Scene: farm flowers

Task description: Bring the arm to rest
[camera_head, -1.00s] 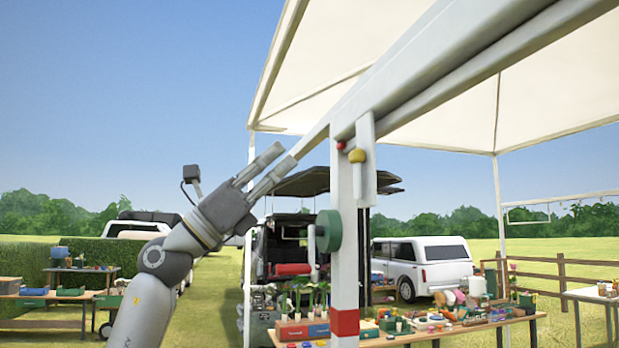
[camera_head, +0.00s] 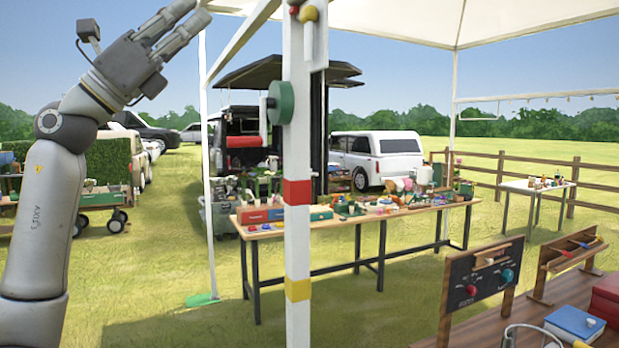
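My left arm (camera_head: 45,225) rises from the lower left with its grey gripper (camera_head: 196,13) raised high, near the top of the view. The fingers point up and to the right, with a narrow gap between them and nothing held. The gripper is left of the white post (camera_head: 298,140) and appears clear of it, though depth is hard to judge. My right gripper is not in view.
The post carries a green disc (camera_head: 280,102) and a red band (camera_head: 296,192). A long goods table (camera_head: 330,240) stands behind it. At lower right, a brown table (camera_head: 530,305) holds a dark panel (camera_head: 480,280), a blue book (camera_head: 574,324) and red boxes.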

